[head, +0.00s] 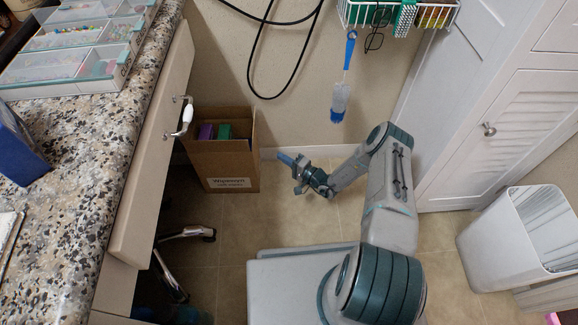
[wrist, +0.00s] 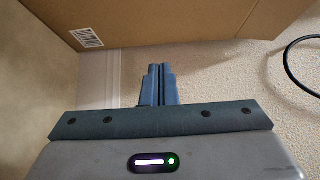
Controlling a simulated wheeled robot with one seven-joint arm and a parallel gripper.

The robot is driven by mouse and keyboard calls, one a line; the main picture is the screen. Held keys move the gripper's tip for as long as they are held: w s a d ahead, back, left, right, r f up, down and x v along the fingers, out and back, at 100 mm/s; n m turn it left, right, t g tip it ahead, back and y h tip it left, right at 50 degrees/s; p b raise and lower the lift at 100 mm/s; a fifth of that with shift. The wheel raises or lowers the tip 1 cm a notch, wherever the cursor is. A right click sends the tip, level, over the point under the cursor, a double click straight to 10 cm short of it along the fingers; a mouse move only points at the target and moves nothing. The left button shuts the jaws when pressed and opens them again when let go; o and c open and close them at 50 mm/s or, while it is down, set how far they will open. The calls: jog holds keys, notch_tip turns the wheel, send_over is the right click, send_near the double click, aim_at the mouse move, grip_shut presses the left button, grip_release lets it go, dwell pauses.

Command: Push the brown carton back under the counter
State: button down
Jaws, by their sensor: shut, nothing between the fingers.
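The brown carton (head: 226,160) stands upright on the floor, open at the top, partly beside and partly under the overhang of the granite counter (head: 75,165). Purple and green items show inside it, and a white label is on its front. My gripper (head: 282,157) is just right of the carton, with its fingers together and empty, pointing left toward the carton's right side. In the wrist view my shut fingers (wrist: 158,84) point at the carton (wrist: 150,22), whose wall with a barcode label fills the top.
A chair leg (head: 186,235) stands on the floor below the counter, in front of the carton. A drawer with a white handle (head: 183,117) juts above the carton's left. A black cable (head: 258,70) hangs on the wall.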

jog(key=w+a+b, duration=0.2)
jog(key=a, duration=0.4)
jog(key=shift+a+b, duration=0.3)
jog(key=shift+a, duration=0.1)
jog(key=shift+r, duration=0.1)
